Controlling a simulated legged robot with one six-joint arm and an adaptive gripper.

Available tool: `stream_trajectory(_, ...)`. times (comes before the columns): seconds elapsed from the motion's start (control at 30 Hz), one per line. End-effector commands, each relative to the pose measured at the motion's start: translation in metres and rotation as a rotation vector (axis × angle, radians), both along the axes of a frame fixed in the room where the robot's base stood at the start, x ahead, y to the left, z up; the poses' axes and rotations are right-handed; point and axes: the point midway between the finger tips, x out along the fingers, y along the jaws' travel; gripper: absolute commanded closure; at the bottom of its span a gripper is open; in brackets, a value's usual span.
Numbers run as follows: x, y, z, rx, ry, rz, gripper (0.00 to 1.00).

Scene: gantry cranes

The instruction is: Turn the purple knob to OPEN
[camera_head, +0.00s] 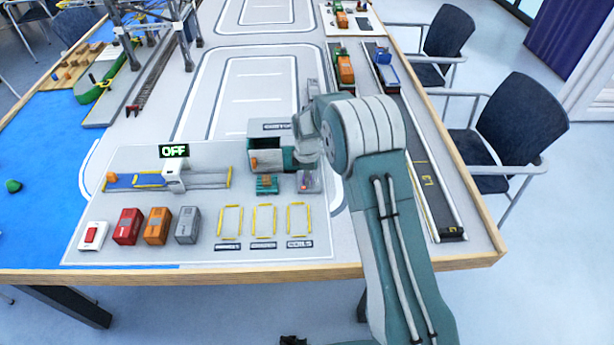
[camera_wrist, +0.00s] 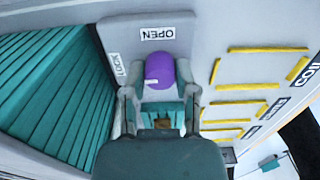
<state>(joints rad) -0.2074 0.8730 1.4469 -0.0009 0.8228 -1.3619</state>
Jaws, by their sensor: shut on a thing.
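The round purple knob (camera_wrist: 160,68) sits on a grey panel (camera_wrist: 188,32) in the wrist view, with a white mark near its lower left edge. An OPEN label (camera_wrist: 158,33) is above it and a LOCK label (camera_wrist: 118,65) is to its left. My gripper (camera_wrist: 161,84) is shut on the knob, with one finger on each side. In the head view a small grey box with a purplish spot (camera_head: 305,185) stands below my arm's end. My arm partly hides this area, and the fingers are not clear there.
A grey and teal container (camera_head: 266,153) stands left of my arm. Red (camera_head: 127,226), orange (camera_head: 157,226) and grey (camera_head: 187,225) blocks line the front left, beside a red-and-white switch (camera_head: 93,236). Yellow outlined slots (camera_head: 264,221) are empty.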

Motion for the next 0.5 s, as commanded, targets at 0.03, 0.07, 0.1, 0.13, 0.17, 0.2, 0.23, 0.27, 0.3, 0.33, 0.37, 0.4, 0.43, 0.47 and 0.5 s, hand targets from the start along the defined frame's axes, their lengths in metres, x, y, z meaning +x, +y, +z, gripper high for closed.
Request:
stream_trajectory(0.03,0.0008,0.0005,-0.001,0.001,-0.002,-0.006,1.0)
stream_trajectory(0.07,0.0008,0.0005,-0.0012,0.001,-0.002,-0.012,1.0)
stream_trajectory(0.1,0.0009,0.0005,-0.0013,0.001,-0.002,-0.022,1.0)
stream_trajectory(0.13,0.0009,0.0005,-0.0013,0.001,-0.003,-0.03,1.0)
stream_trajectory(0.17,0.0009,0.0006,-0.0014,0.002,-0.003,-0.04,1.0)
stream_trajectory(0.2,0.001,0.0006,-0.0014,0.002,-0.003,-0.058,1.0)
stream_trajectory(0.23,0.001,0.0006,-0.0015,0.002,-0.003,-0.071,1.0)
stream_trajectory(0.27,0.001,0.0006,-0.0015,0.002,-0.003,-0.089,1.0)
stream_trajectory(0.3,0.001,0.0007,-0.0016,0.002,-0.003,-0.112,1.0)
stream_trajectory(0.33,0.001,0.0007,-0.0017,0.002,-0.003,-0.132,1.0)
stream_trajectory(0.37,0.0011,0.0007,-0.0017,0.002,-0.003,-0.154,1.0)
stream_trajectory(0.4,0.0011,0.0007,-0.0017,0.002,-0.003,-0.185,1.0)
stream_trajectory(0.43,0.0011,0.0007,-0.0017,0.002,-0.003,-0.21,1.0)
stream_trajectory(0.47,0.0011,0.0007,-0.0017,0.002,-0.003,-0.235,1.0)
stream_trajectory(0.5,0.0011,0.0007,-0.0018,0.002,-0.003,-0.271,1.0)
